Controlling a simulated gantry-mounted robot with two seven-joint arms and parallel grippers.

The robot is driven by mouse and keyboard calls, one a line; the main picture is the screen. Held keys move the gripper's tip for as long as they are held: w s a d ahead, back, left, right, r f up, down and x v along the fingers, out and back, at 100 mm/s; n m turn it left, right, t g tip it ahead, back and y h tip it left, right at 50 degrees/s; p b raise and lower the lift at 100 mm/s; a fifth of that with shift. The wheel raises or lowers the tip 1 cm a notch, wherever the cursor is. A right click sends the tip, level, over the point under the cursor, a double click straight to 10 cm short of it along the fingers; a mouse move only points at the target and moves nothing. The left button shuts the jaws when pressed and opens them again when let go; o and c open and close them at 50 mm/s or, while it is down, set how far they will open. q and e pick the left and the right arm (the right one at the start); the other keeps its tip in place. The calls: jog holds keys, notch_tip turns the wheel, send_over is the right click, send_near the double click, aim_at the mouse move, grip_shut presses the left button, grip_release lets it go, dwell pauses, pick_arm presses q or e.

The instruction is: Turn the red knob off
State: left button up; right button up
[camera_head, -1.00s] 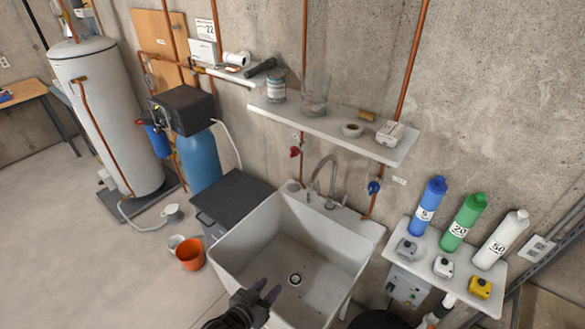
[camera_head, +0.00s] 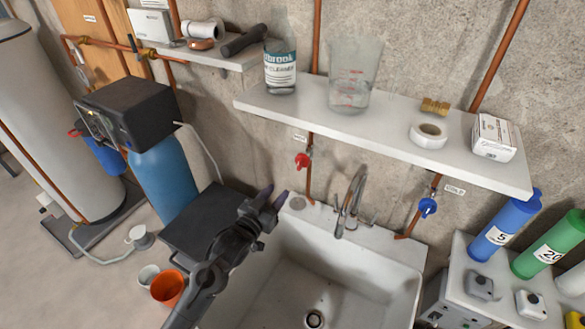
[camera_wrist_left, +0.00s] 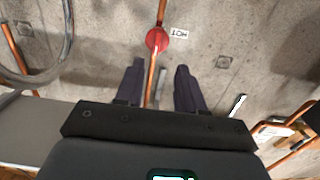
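The red knob (camera_head: 303,161) sits on a copper pipe on the wall, under the shelf and left of the faucet. In the left wrist view the red knob (camera_wrist_left: 157,39) is ahead of the fingertips, beside a label reading HOT. My left gripper (camera_head: 272,199) is over the sink's back left corner, below and left of the knob and apart from it. Its two dark fingers (camera_wrist_left: 155,72) are spread with a gap between them, and nothing is held. The pipe shows between them. My right gripper is not in view.
A blue knob (camera_head: 427,207) is on another pipe right of the faucet (camera_head: 350,205). The white shelf (camera_head: 300,105) juts out above the knob, carrying a bottle, a clear beaker, tape and a box. The sink (camera_head: 385,290) lies below.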

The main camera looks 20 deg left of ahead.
aim_at(298, 165)
pick_arm(q)
jog(key=w, duration=0.3)
jog(key=w+d, duration=0.1)
jog(key=w, duration=0.3)
jog(key=w+d+r, duration=0.1)
jog(key=w, duration=0.3)
jog(key=shift+w+b, duration=0.2)
jog(key=shift+b, duration=0.2)
grip_shut()
